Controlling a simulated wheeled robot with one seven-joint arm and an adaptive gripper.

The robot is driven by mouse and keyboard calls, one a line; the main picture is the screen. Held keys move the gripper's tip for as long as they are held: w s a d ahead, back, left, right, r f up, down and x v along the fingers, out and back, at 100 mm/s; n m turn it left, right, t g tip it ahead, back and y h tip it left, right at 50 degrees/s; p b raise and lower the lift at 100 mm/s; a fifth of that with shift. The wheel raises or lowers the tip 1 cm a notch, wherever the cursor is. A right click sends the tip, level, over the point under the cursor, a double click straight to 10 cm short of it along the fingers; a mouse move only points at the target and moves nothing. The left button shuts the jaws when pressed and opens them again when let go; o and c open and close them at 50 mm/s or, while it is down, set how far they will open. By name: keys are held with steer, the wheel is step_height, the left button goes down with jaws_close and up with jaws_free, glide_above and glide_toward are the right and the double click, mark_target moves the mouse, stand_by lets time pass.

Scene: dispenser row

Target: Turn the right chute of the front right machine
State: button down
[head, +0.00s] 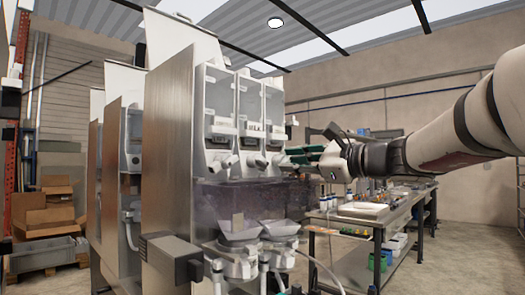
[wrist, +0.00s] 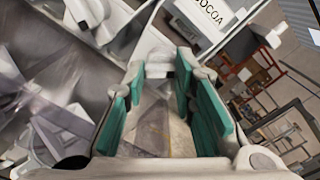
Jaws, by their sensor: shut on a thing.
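The front machine (head: 170,150) is a tall steel cabinet with three clear canisters and a chute under each. The right chute (head: 275,160) sits below the right canister (head: 273,107). My gripper (head: 292,155) reaches in from the right, with its fingertips at this chute. In the wrist view, the green-padded fingers (wrist: 158,78) stand on either side of the pale chute end (wrist: 160,62), shut on it. A label reading COCOA (wrist: 207,20) shows above it. The fingers partly hide the chute in the head view.
The middle chute (head: 254,162) and left chute (head: 221,163) are close by on the left. Two cups or funnels (head: 240,232) sit below. A workbench (head: 375,212) with tools stands behind to the right. More machines (head: 115,170) stand at left.

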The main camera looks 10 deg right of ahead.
steer(key=m+p, duration=0.3)
steer(key=shift+m, duration=0.4)
steer(key=m+p, duration=0.3)
steer(key=p, duration=0.1)
steer(key=shift+s+r+m, duration=0.1)
steer(key=shift+m, duration=0.2)
steer(key=m+p, duration=0.4)
steer(key=shift+m+p, duration=1.2)
steer(key=shift+p, duration=0.1)
steer(key=shift+f, duration=0.2)
steer(key=c, duration=1.6)
jaws_free()
